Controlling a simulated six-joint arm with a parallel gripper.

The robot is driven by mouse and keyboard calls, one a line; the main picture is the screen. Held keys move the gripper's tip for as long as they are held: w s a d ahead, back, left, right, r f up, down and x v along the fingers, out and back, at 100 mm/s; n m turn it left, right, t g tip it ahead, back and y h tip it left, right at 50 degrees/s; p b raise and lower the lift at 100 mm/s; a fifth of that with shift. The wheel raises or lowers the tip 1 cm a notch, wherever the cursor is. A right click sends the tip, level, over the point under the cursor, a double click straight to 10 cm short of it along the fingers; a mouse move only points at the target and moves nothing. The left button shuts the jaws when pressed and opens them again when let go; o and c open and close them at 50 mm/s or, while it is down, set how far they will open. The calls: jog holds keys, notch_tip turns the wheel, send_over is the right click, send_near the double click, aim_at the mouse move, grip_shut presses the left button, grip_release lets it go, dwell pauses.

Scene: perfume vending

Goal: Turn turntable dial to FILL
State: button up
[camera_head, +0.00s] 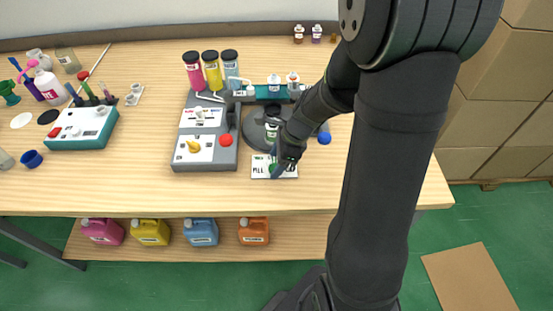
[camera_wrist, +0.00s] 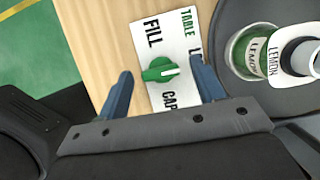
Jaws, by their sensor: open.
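The turntable dial is a green knob with a white pointer line; it shows in the wrist view (camera_wrist: 157,70) and, small, in the head view (camera_head: 271,168). It sits on a white label plate (camera_wrist: 140,35) marked FILL, TABLE and CAP, plus a label starting with L that my right finger partly hides. The white line points right in the wrist view, toward the L label's side, not at FILL. My gripper (camera_wrist: 161,66) is open, with one blue finger on each side of the knob and visible gaps between. In the head view my gripper (camera_head: 277,170) partly covers the plate.
The round dark turntable (camera_wrist: 238,95) stands close to the plate, carrying a green LEMON bottle (camera_wrist: 250,50). The table's front edge (camera_head: 200,212) is near; bare wood lies before the plate.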

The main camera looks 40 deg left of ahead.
jog(key=c, duration=1)
jog(key=shift+n, duration=0.4)
jog(key=n+g+h, duration=0.1)
jog(key=n, duration=0.2)
jog(key=shift+a+n, duration=0.15)
jog(key=shift+n, duration=0.25)
jog(key=n+h, duration=0.2)
jog(key=n, duration=0.2)
jog(key=shift+a, duration=0.15)
jog(key=n+h, duration=0.2)
jog(key=n, duration=0.3)
jog(key=shift+a, duration=0.1)
jog(key=n+t+h, duration=0.1)
jog(key=n, duration=0.3)
jog(key=shift+n, duration=0.3)
